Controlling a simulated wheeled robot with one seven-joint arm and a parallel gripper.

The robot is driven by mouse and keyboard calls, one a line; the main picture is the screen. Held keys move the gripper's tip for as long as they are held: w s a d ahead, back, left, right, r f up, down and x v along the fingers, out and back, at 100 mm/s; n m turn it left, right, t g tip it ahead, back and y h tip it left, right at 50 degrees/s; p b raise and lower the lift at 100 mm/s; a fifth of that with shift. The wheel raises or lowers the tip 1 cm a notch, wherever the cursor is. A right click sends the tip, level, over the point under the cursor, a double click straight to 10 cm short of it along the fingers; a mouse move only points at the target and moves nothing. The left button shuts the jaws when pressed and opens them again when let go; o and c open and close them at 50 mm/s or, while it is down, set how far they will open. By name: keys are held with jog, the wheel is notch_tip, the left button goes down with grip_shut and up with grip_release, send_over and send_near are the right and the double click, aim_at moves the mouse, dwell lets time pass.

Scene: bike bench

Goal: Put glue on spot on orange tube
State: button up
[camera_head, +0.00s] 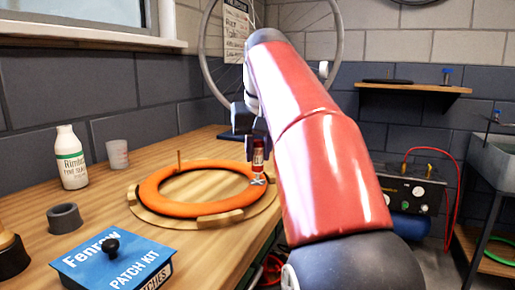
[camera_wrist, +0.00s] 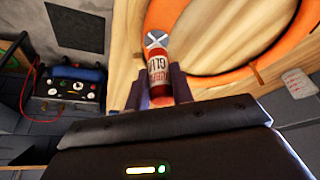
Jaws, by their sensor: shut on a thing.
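The orange tube (camera_head: 170,191) lies as a ring on a round wooden holder (camera_head: 208,221) on the bench. My gripper (camera_head: 257,150) is shut on a small red and white glue tube (camera_head: 258,160), which points down at the right side of the ring. In the wrist view the glue tube (camera_wrist: 159,75) sits between the two dark fingers of my gripper (camera_wrist: 157,90). A pale, cross-marked spot (camera_wrist: 156,39) shows on the orange tube (camera_wrist: 163,14) at the glue tube's tip. I cannot tell whether the tip touches it. The spot also shows in the head view (camera_head: 258,181).
A blue patch kit box (camera_head: 115,262) is at the front left, with a grey ring (camera_head: 65,218) behind it. A white bottle (camera_head: 71,158) and a cup (camera_head: 117,155) stand at the back left. A black device (camera_head: 412,190) is at right.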

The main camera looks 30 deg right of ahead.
aim_at(259, 140)
jog(key=shift+w+d, duration=0.3)
jog(key=shift+w, duration=0.1)
jog(key=shift+s+a+f, duration=0.1)
jog(key=shift+s+a, duration=0.55)
jog(key=shift+s, duration=0.15)
jog(key=shift+w+d, duration=0.1)
dwell(0.4)
jog(key=shift+w+d+p, duration=0.55)
jog(key=shift+w+p, duration=0.15)
notch_tip(259, 140, up, 3)
jog(key=shift+r+p, duration=0.1)
jog(key=shift+p, duration=1.05)
jog(key=shift+r, duration=2.05)
